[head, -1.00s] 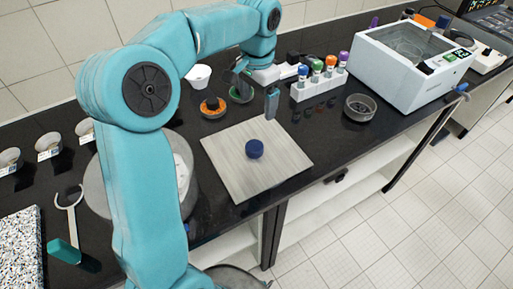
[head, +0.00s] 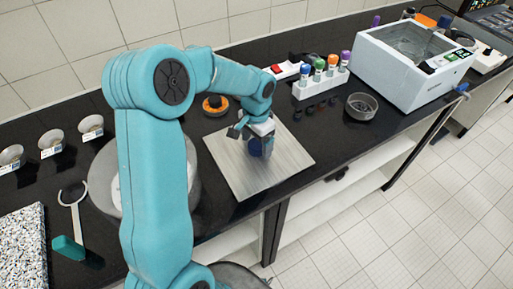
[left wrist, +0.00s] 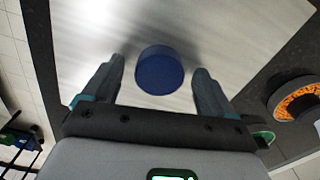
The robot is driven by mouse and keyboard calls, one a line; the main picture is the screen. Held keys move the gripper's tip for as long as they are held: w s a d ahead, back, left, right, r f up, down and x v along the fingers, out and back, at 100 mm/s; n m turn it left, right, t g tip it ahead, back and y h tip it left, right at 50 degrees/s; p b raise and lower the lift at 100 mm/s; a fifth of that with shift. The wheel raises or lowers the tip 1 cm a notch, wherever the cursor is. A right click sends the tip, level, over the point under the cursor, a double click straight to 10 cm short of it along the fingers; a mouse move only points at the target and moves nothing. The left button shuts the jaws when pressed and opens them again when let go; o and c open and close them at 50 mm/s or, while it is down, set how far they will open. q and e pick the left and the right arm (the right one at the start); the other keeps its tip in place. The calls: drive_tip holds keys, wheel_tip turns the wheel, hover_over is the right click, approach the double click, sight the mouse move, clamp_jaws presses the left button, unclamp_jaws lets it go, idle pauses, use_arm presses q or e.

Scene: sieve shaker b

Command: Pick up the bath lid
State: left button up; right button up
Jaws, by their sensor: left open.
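The bath lid appears to be the flat, pale grey square plate (head: 228,163) with a round dark blue knob (head: 254,149) at its middle. It lies on the black bench. My left gripper (head: 256,142) is open over the plate, close at the knob, and partly hides it in the head view. In the left wrist view, the open fingers of the left gripper (left wrist: 158,76) stand on either side of the knob (left wrist: 159,72), with a gap on each side. The plate (left wrist: 215,30) fills much of that view. My right gripper is not in view.
A white box with an open-looking top and display (head: 410,65), probably the bath, stands at the right. Near it are a small grey round dish (head: 361,106) and a white rack (head: 322,86) with coloured-cap tubes. An orange-and-black round item (head: 215,105) sits behind the plate.

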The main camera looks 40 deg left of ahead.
sight(257, 143)
use_arm(q)
drive_tip(key=shift+w+d, duration=0.1)
drive_tip(key=c, duration=1.5)
drive_tip(key=shift+r, duration=0.55)
wheel_tip(257, 143, up, 19)
